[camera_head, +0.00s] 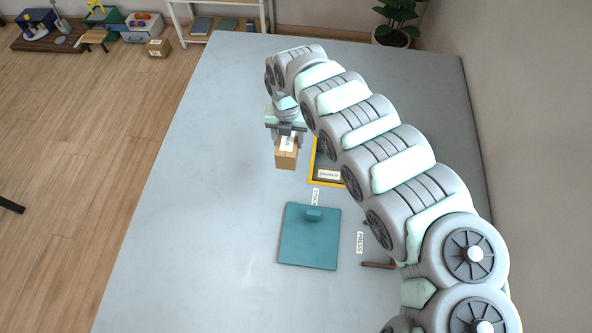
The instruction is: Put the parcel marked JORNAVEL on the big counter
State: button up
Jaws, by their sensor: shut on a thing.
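My gripper (287,132) is shut on a small tan parcel (286,159) with a white label on its top. The parcel is above the big grey-blue counter (215,170), left of a yellow-edged tray. I cannot tell whether it touches the counter. The writing on its label is too small to read, so I cannot tell if it is JORNAVEL. Another tan parcel (158,47) sits on the wooden floor at the upper left.
The yellow-edged tray (313,160) is partly hidden by my arm. A teal plate with a knob (305,248) lies nearer, by labels STOCK and PRESS (360,242). A potted plant (395,35) and a shelf (222,36) stand beyond. The counter's left side is clear.

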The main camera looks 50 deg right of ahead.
notch_tip(320, 180, down, 16)
jog(key=b, duration=0.4)
jog(key=shift+a, duration=0.1)
jog(key=shift+f, duration=0.1)
jog(key=o, duration=1.5)
jog(key=shift+c, duration=0.2)
